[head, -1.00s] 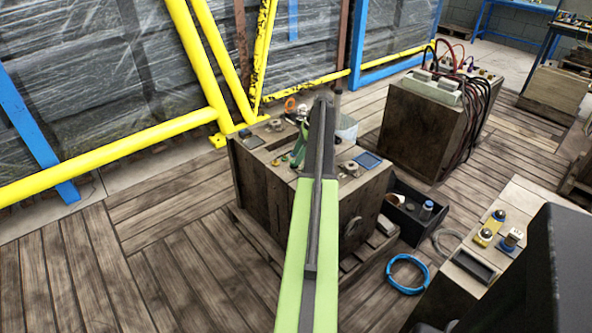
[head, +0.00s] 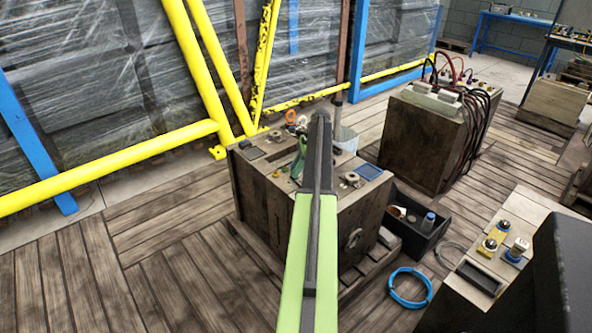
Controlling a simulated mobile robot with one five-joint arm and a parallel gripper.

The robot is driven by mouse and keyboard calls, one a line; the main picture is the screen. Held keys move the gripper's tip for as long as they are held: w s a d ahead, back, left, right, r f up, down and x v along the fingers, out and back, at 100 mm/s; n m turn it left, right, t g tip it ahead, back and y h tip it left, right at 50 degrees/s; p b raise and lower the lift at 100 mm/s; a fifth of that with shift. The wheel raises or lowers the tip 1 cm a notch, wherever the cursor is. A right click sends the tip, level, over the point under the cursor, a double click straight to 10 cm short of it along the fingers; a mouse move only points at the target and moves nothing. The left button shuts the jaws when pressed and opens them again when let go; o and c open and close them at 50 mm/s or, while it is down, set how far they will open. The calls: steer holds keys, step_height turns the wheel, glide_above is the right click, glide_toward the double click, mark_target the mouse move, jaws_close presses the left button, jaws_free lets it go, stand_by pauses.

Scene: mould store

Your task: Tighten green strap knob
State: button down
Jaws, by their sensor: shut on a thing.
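My green and black arm reaches forward over the wooden mould box, whose dark front face (head: 262,205) shows left of the arm. My gripper (head: 297,174) is down at the box top, just left of the arm, and is mostly hidden by it. A green part shows there, but I cannot tell the knob apart from my own green parts. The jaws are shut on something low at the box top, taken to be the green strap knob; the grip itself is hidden.
A blue-rimmed pad (head: 369,171) and a round metal fitting (head: 351,179) lie on the box top. A white pot (head: 346,139) stands behind. A black tray (head: 412,240) and blue hose coil (head: 409,301) are right. Yellow rails (head: 110,168) run behind left.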

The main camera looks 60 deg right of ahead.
steer(key=shift+d+n, duration=0.1)
steer(key=shift+n, duration=0.4)
steer(key=c, duration=1.1)
jaws_free()
steer(key=shift+r, duration=0.1)
steer(key=p+v, duration=1.6)
steer(key=v, duration=0.1)
steer(key=shift+w+r, duration=0.15)
steer(key=shift+w, duration=0.1)
steer(key=shift+d, duration=0.15)
